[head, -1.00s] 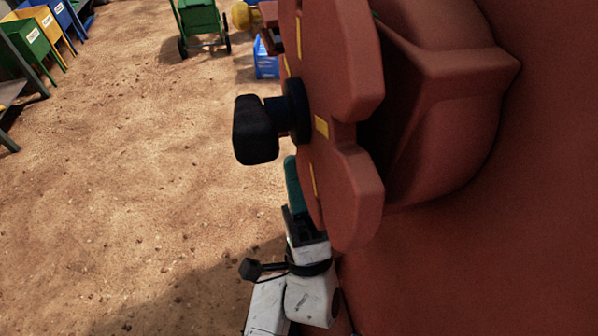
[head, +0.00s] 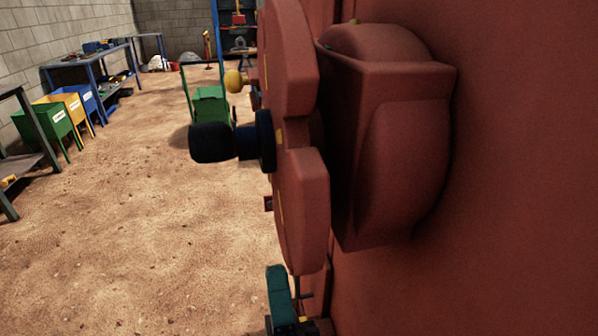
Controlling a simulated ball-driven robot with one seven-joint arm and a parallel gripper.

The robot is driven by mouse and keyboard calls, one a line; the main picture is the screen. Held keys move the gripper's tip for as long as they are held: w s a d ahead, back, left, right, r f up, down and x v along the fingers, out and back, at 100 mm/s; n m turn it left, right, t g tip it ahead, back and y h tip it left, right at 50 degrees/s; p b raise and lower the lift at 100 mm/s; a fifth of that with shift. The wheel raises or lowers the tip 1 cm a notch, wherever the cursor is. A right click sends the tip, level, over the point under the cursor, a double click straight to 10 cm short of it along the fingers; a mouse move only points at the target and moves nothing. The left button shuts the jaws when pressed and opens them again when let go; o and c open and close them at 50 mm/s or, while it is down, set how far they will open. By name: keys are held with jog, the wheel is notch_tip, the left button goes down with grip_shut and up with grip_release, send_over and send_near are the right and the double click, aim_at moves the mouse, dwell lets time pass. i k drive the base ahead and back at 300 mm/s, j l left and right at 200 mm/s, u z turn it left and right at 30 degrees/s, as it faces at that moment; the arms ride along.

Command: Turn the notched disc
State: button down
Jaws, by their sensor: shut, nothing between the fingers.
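The notched disc (head: 303,215) is a thick red plate, seen nearly edge-on in the middle of the head view. A notch shows in its rim facing me, and small yellow marks show on its left face. A black knob (head: 211,142) sticks out to the left from its dark hub (head: 265,141). My gripper (head: 278,272), with teal fingers, is at the bottom edge, just below the disc's lower rim. It is shut and holds nothing. Its lower part is cut off by the frame. I cannot tell whether the fingertips touch the disc.
A red machine wall (head: 490,200) with a bulging housing (head: 395,150) fills the right side. A yellow ball-ended part (head: 233,81) shows behind the disc. A green cart (head: 209,105), coloured bins (head: 48,127) and a workbench (head: 95,62) stand farther back. Sandy floor at left is open.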

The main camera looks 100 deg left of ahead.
aim_at(299, 178)
jog(key=k, duration=1.45)
